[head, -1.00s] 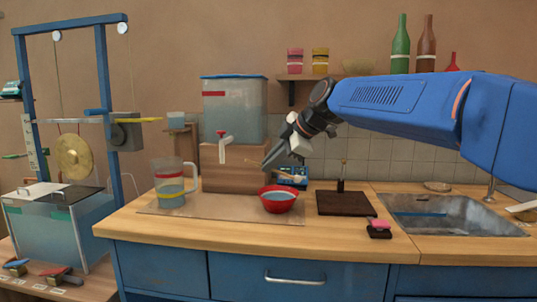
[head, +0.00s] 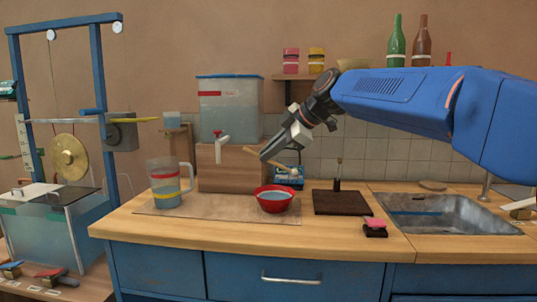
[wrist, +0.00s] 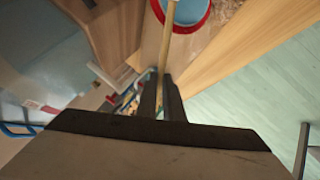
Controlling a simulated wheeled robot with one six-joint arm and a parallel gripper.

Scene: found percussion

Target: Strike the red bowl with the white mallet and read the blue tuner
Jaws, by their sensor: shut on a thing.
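The red bowl (head: 274,207) holds bluish water and stands on a mat on the counter. It also shows at the top of the wrist view (wrist: 207,18). My gripper (head: 267,156) is shut on the wooden handle of the white mallet (head: 280,163), above and behind the bowl. The handle runs out between the fingers in the wrist view (wrist: 166,45), crossing over the bowl's left part; the head is out of that frame. In the head view the mallet slopes down to the right, above the bowl. The blue tuner (head: 288,183) stands behind the bowl, partly hidden; its reading is too small to tell.
A measuring jug (head: 169,184) stands left of the bowl. A tank (head: 230,108) with a tap sits on a wooden block (head: 228,170) behind. Right are a dark board (head: 341,203) with an upright peg, a pink-topped block (head: 374,224) and the sink (head: 440,212).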

